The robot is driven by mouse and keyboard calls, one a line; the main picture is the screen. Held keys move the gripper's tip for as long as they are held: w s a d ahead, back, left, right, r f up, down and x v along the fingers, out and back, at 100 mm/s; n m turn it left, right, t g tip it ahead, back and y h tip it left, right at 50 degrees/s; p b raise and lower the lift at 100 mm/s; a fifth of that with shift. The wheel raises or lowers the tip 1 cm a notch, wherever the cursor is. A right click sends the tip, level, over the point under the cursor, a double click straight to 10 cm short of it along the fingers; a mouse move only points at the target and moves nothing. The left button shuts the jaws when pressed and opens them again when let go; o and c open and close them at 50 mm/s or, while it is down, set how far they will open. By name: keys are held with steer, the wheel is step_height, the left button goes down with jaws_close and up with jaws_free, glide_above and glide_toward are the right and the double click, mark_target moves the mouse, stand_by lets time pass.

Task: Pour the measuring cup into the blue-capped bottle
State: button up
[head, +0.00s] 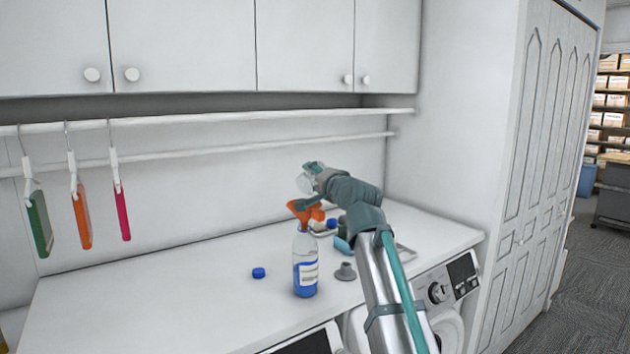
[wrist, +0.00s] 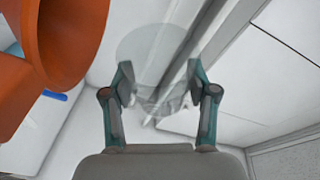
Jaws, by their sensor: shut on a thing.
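A clear bottle (head: 305,277) with a white label and blue liquid stands upright on the counter, with no cap on it. An orange funnel (head: 302,212) is at its mouth; it looms large at the upper left in the wrist view (wrist: 70,35). A blue cap (head: 258,273) lies on the counter left of the bottle. My gripper (wrist: 163,88) is shut on the clear measuring cup (wrist: 150,48), which is see-through and faint. In the head view the cup (head: 305,184) is above the funnel and looks tilted. I cannot tell what it contains.
A grey stopper-like piece (head: 345,271) stands right of the bottle. Another blue item (head: 332,223) and a teal item (head: 342,245) lie behind, near my arm. Coloured pieces hang from the rail (head: 200,149) at left. The counter's left part (head: 130,290) is clear.

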steer(key=shift+s+a+r+n+t+y+b, duration=0.25)
steer(key=shift+n+b, duration=0.65)
steer(key=shift+b, duration=1)
steer(key=shift+s+a+r+n+t+y+b, duration=0.1)
steer(key=shift+s+a+n+t+y+b, duration=0.25)
steer(key=shift+n+b, duration=1.05)
stand_by(4.7)
